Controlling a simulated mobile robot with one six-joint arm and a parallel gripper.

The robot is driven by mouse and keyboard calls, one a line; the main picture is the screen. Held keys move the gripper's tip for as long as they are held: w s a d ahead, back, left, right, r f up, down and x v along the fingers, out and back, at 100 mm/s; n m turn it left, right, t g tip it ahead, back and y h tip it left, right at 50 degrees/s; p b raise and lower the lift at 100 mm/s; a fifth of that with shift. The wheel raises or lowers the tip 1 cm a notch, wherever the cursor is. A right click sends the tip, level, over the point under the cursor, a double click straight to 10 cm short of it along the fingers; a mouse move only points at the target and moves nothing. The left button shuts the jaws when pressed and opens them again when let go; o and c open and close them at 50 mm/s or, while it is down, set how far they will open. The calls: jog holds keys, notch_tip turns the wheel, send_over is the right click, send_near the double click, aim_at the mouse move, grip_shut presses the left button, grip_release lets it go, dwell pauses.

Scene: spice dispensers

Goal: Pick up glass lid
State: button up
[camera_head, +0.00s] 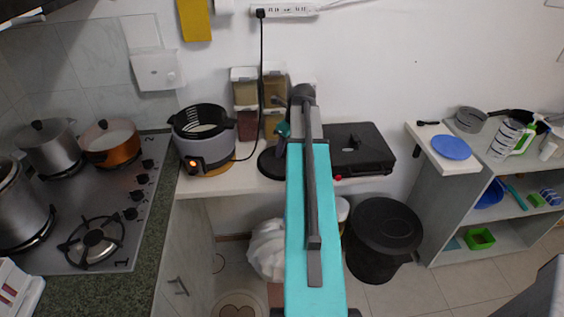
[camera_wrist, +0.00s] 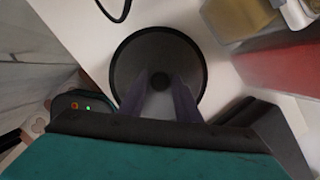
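The glass lid (camera_wrist: 140,58) lies flat on the white counter in the wrist view. It is a round, dark see-through disc with a black rim and a dark round knob (camera_wrist: 159,80) at its middle. My gripper (camera_wrist: 164,84) reaches over the lid, with its two dark fingers apart on either side of the knob. I cannot tell how far above the lid the fingertips are. In the head view the lid (camera_head: 268,166) shows as a dark disc on the counter, partly hidden by my arm. My gripper is mostly hidden there.
A cooker with a basket (camera_head: 205,140) stands left of the lid. Spice dispensers (camera_head: 246,105) stand behind it against the wall. A black case (camera_head: 360,148) is to the right. A black cord (camera_head: 262,60) hangs down near the lid. The counter's front edge is close.

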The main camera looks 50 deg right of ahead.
grip_shut()
jog(key=shift+r, duration=0.15)
notch_tip(320, 180, up, 10)
jog(key=b, duration=0.2)
dwell(0.7)
dwell(0.8)
